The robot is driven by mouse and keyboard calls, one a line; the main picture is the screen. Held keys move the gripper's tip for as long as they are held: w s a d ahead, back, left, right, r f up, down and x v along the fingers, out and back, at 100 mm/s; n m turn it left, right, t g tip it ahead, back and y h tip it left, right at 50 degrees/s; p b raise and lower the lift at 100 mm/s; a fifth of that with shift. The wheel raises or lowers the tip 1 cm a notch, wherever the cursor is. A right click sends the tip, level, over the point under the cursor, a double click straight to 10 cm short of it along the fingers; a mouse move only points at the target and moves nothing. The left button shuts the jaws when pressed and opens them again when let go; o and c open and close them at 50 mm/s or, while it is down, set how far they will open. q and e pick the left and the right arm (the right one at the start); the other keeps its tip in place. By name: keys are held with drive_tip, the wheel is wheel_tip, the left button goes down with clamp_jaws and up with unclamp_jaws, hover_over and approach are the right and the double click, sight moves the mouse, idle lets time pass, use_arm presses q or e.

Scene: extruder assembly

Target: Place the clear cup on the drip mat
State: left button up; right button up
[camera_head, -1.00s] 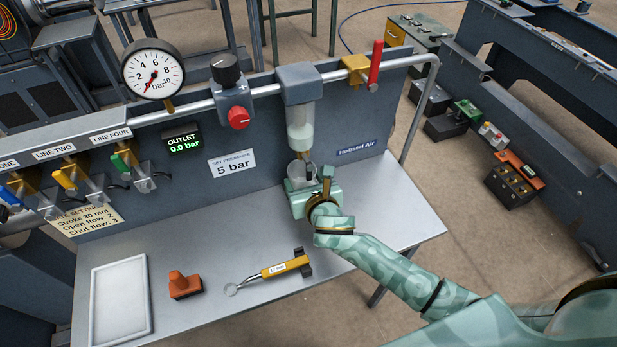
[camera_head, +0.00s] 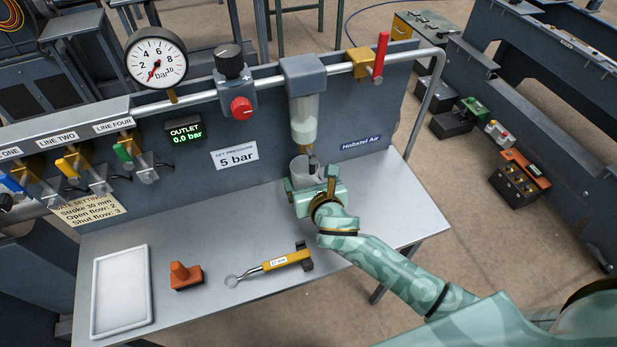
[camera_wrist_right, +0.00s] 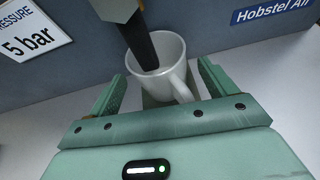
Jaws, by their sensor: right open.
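The cup (camera_head: 301,171) stands at the bench's back, under the filter bowl; it looks pale and translucent in the head view. In the right wrist view, it (camera_wrist_right: 170,80) is a whitish mug with its handle towards me, and a dark spout reaches down to its mouth. My right gripper (camera_head: 311,182) is open at the near side of the cup. Its fingers lie left and right of the cup in the wrist view, with gaps visible. A pale, rimmed rectangular mat (camera_head: 122,291), apparently the drip mat, lies empty at the bench's left front. My left gripper is out of view.
An orange block with a knob (camera_head: 185,276) and a yellow-handled ring tool (camera_head: 275,265) on a dark rest lie between mat and cup. The filter bowl (camera_head: 304,120) hangs above the cup. The panel stands close behind. Bare bench top lies left of the cup.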

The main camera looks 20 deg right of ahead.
drive_tip(key=p+v, duration=0.3)
drive_tip(key=v, duration=0.8)
drive_tip(key=shift+d, duration=0.1)
idle(0.8)
